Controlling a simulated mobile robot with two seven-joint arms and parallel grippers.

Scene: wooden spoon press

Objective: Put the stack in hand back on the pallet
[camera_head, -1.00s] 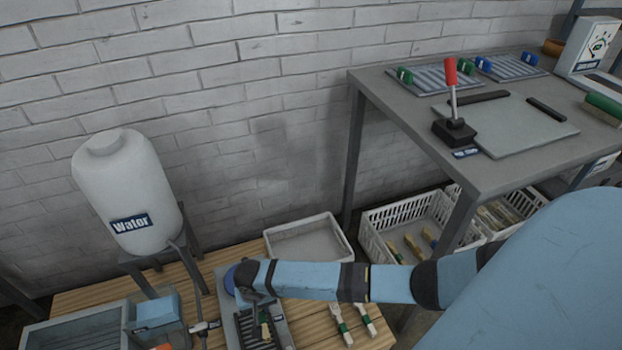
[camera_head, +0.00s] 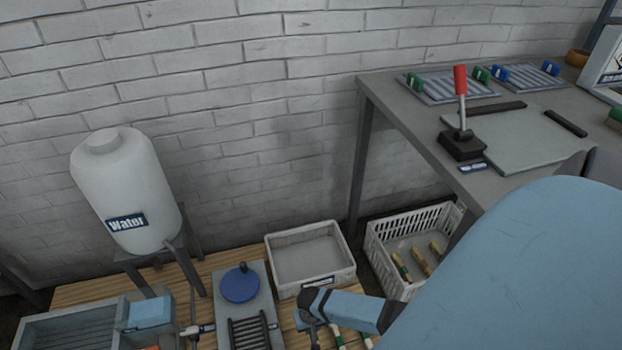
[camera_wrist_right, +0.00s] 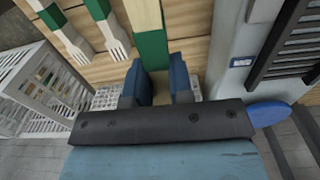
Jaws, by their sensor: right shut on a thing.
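My right gripper (camera_wrist_right: 161,78) has its two blue fingers shut on a pale wooden stack with a green band (camera_wrist_right: 150,48), seen in the right wrist view. The stack's far end is cut off by the frame. The slatted wooden pallet (camera_wrist_right: 190,62) lies below it; I cannot tell whether they touch. Two other green-banded wooden fork stacks (camera_wrist_right: 62,32) (camera_wrist_right: 105,30) lie on the pallet to the left. In the head view the pallet (camera_head: 85,294) is at the bottom, and my right gripper (camera_head: 313,336) is near the bottom edge, its held stack unclear. My left gripper is not in view.
A grey unit with a blue disc (camera_head: 240,285) and black grate (camera_head: 250,334) stands left of my right gripper. A white tray (camera_head: 312,286) is behind it. A white crate (camera_head: 375,256) stands right. The water tank (camera_head: 125,190) and grey table (camera_head: 400,108) flank the wall.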

